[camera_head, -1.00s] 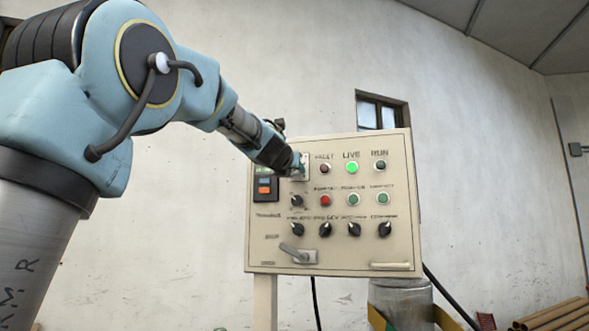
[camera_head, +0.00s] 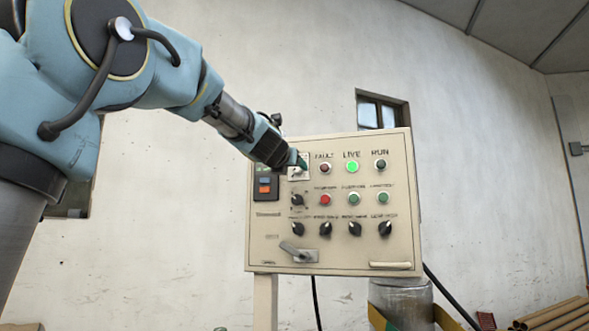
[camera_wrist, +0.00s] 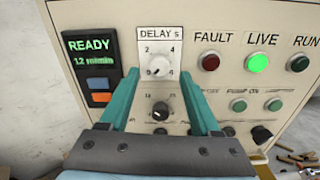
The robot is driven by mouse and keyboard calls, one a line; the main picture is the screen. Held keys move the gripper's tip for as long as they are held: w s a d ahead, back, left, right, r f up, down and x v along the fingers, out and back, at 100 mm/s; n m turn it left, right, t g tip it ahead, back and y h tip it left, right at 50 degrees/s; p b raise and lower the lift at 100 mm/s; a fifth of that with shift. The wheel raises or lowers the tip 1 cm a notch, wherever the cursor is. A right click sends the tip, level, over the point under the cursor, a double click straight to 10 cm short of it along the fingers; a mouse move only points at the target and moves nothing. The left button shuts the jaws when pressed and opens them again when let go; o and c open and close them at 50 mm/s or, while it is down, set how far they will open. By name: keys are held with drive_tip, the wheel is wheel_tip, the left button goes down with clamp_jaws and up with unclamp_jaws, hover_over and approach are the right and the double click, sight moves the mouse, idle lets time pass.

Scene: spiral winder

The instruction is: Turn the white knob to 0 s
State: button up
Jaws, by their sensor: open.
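The white knob (camera_wrist: 159,66) sits in the middle of a small white plate marked DELAY s, with 2 and 4 above it and 0 and 6 below. Its exact pointer direction is too small to tell. My gripper (camera_wrist: 160,78) is open, its two teal fingers apart, one on each side of the lower part of the plate. Nothing is between the fingertips except the view of the panel; I cannot tell whether they touch it. In the head view, my gripper (camera_head: 300,162) is at the panel's upper left and hides most of the dial plate (camera_head: 299,174).
Left of the dial is a dark display (camera_wrist: 90,58) reading READY, with blue and orange buttons. FAULT, LIVE and RUN lamps are to the right; LIVE (camera_wrist: 258,63) glows green. A black knob (camera_wrist: 160,110) lies below, between the fingers. A lever handle (camera_head: 297,252) is lower left.

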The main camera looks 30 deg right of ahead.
drive_tip(key=p+v, duration=0.1)
drive_tip(key=v, duration=0.7)
drive_tip(key=shift+a, duration=0.1)
drive_tip(key=w+a+f+m+g+y, duration=0.2)
drive_tip(key=a+f+m, duration=0.3)
drive_tip(key=f, duration=0.6)
drive_tip(key=w+a+f+m+g+y, duration=0.1)
drive_tip(key=a+f+m+y, duration=0.2)
drive_tip(key=a+f+m, duration=0.5)
drive_tip(key=w+a+f+m+g+y, duration=0.2)
drive_tip(key=a+f, duration=0.1)
drive_tip(key=f, duration=1)
drive_tip(key=s+a+f+m+g+y, duration=0.2)
drive_tip(key=s+a+f+m+g, duration=0.1)
drive_tip(key=s+a+f+m, duration=0.3)
drive_tip(key=s+a+f+m+g+y, duration=0.3)
drive_tip(key=s+a+f+m, duration=0.3)
drive_tip(key=s+a+f, duration=0.4)
drive_tip(key=a+f, duration=0.5)
drive_tip(key=shift+s+g, duration=0.15)
drive_tip(key=shift+g, duration=0.15)
